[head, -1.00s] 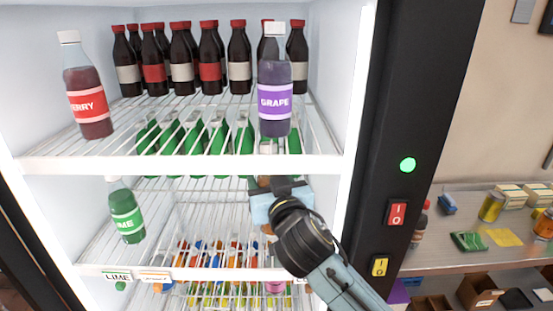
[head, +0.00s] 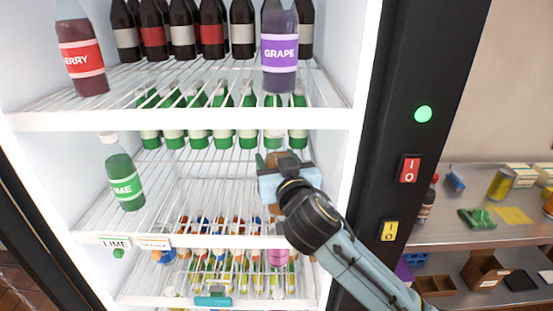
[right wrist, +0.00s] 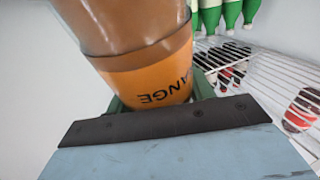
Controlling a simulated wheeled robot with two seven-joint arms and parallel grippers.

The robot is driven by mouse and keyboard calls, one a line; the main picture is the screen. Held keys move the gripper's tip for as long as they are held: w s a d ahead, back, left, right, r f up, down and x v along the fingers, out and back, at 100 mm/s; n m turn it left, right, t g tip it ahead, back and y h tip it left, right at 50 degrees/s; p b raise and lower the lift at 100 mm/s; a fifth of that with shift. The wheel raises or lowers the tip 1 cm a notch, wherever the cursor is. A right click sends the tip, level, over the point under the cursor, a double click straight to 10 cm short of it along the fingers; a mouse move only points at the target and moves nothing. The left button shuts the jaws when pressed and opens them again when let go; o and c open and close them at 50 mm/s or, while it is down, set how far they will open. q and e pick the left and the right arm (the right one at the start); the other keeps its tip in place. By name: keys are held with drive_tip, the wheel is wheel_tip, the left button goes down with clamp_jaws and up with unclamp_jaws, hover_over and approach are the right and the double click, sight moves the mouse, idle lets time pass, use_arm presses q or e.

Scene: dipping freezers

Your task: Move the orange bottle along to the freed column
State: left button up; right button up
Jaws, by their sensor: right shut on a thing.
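The orange bottle (right wrist: 150,75) fills much of the right wrist view, its orange label lettering upside down. My right gripper (head: 277,160) is shut on it, over the right part of the middle shelf. In the head view the gripper hides nearly all of the bottle; only a small brownish bit (head: 271,157) shows. I cannot tell whether its base touches the shelf. A LIME tag (head: 115,242) and an orange-lettered tag (head: 153,243) sit at the left of that shelf's front edge.
A green lime bottle (head: 122,174) stands at the front left of the middle shelf. Several green bottles (head: 197,125) stand behind. A purple grape bottle (head: 280,50) stands on the shelf above, over my gripper. The wire shelf (head: 190,205) between lime bottle and gripper is clear.

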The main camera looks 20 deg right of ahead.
drive_tip(key=shift+f, duration=0.1)
idle(0.4)
drive_tip(key=o, duration=1.6)
drive_tip(key=shift+o, duration=0.2)
drive_tip(key=shift+f, duration=0.1)
drive_tip(key=s+b, duration=0.2)
drive_tip(key=s, duration=1.1)
drive_tip(key=shift+s, duration=0.25)
